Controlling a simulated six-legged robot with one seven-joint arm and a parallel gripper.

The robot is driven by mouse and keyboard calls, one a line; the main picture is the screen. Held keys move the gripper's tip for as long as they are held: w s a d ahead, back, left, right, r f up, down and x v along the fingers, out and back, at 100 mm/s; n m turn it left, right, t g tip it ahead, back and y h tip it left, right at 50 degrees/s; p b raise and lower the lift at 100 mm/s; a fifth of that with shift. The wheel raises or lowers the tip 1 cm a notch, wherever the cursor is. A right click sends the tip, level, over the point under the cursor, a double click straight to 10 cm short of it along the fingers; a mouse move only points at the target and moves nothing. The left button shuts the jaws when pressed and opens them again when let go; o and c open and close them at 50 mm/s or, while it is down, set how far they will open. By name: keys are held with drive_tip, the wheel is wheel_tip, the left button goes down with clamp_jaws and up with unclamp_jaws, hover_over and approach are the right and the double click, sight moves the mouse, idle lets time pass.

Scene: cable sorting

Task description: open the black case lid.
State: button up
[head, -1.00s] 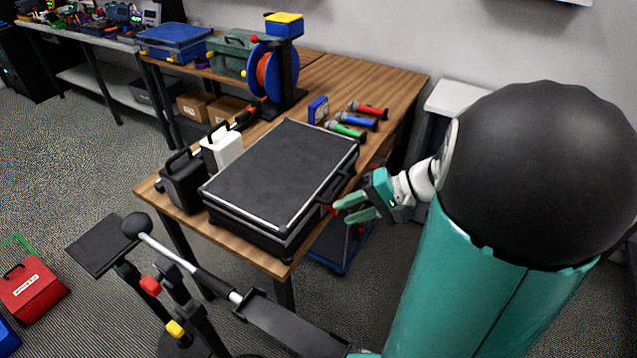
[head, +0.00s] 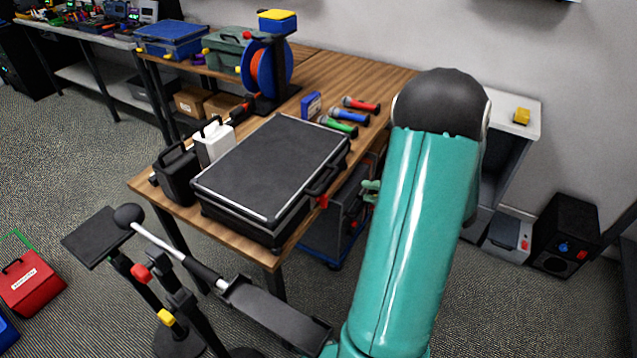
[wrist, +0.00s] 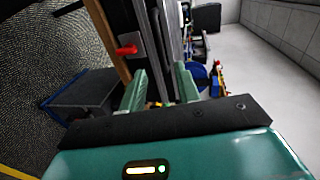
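The black case (head: 265,170) lies flat on the wooden table with its silver-rimmed lid down. Its handle (head: 324,178) and a red latch (head: 322,201) are on the side facing my arm. My gripper (head: 371,190) is just right of that side, apart from it and mostly hidden behind my arm in the head view. In the wrist view, my gripper (wrist: 160,82) has its two green fingers spread with nothing held. The case's side and silver edges (wrist: 167,35) run ahead of the fingers, and the red latch (wrist: 128,49) is up and left of them.
A black jug (head: 177,178) and a white jug (head: 214,143) stand left of the case. A blue-based cart (head: 330,240) is under the table edge. A white cabinet (head: 515,120) stands right.

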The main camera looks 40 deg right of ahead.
sight(329, 183)
drive_tip(key=x, duration=1.3)
drive_tip(key=shift+w+f, duration=0.15)
drive_tip(key=shift+w, duration=0.2)
clamp_jaws()
